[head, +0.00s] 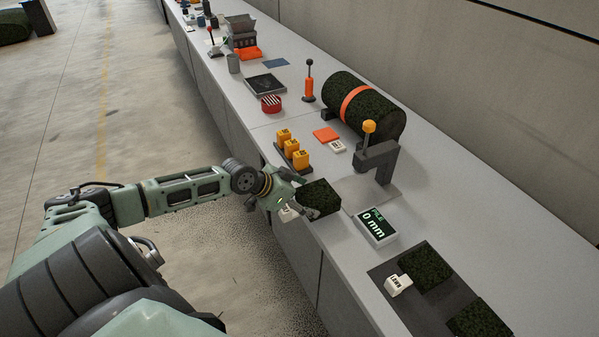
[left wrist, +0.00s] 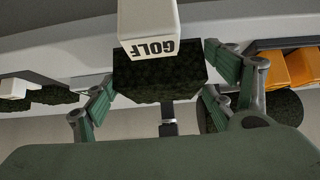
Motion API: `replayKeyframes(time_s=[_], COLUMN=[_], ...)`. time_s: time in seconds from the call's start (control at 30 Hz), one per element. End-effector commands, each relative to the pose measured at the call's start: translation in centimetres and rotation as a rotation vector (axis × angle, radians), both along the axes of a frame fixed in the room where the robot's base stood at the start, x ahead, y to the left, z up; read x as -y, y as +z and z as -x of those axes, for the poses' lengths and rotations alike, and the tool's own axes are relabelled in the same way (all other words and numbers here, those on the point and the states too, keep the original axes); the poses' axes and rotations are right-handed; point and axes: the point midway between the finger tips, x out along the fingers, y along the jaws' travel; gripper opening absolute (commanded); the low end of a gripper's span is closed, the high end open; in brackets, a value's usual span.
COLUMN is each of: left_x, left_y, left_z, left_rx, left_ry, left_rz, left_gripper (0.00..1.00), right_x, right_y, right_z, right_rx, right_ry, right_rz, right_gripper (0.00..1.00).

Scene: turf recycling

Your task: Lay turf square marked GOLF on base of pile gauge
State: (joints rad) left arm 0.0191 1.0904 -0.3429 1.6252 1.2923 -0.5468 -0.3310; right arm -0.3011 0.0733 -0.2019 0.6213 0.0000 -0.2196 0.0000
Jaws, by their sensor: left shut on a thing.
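The dark green turf square (head: 319,197) is in my left gripper (head: 306,204), over the near edge of the counter. In the left wrist view the turf (left wrist: 165,82) sits between the two green fingers (left wrist: 157,104), and a white block marked GOLF (left wrist: 150,28) shows upside down against it. The pile gauge (head: 385,163) has a grey arm with an orange knob, a flat pale base (head: 358,190) and a display (head: 377,226) reading 0 mm. The base looks bare and lies just right of the turf. My right gripper is not in view.
A dark tray (head: 396,306) with other turf squares and a white tag block (head: 398,285) lies at the front right. Yellow blocks (head: 290,147) stand in a holder left of the gauge. A strapped turf roll (head: 372,104) lies behind. A wall runs along the back.

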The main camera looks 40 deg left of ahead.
Motion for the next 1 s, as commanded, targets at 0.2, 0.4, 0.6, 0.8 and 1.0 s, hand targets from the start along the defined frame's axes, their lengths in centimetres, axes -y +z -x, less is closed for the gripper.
replayKeyframes(time_s=[0.2,0.4,0.6,0.8,1.0], left_x=[0.8,1.6,2.3,3.2,3.9], left_y=[-0.6,-0.6,-0.5,-0.5,-0.5], left_z=[-2.0,-3.9,-5.7,-7.6,-9.4], left_rx=[0.005,0.005,0.004,0.005,0.004], left_ry=[0.0,0.001,0.001,0.0,0.0], left_rz=[0.002,0.001,0.001,0.002,0.002], left_gripper=[0.48,0.48,0.48,0.48,0.48], right_x=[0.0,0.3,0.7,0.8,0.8], right_y=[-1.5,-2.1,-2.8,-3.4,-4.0], right_z=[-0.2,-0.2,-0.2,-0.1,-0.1], right_rx=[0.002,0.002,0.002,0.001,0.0], right_ry=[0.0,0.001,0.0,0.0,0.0], right_rz=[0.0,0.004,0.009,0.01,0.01], right_gripper=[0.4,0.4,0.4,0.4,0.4])
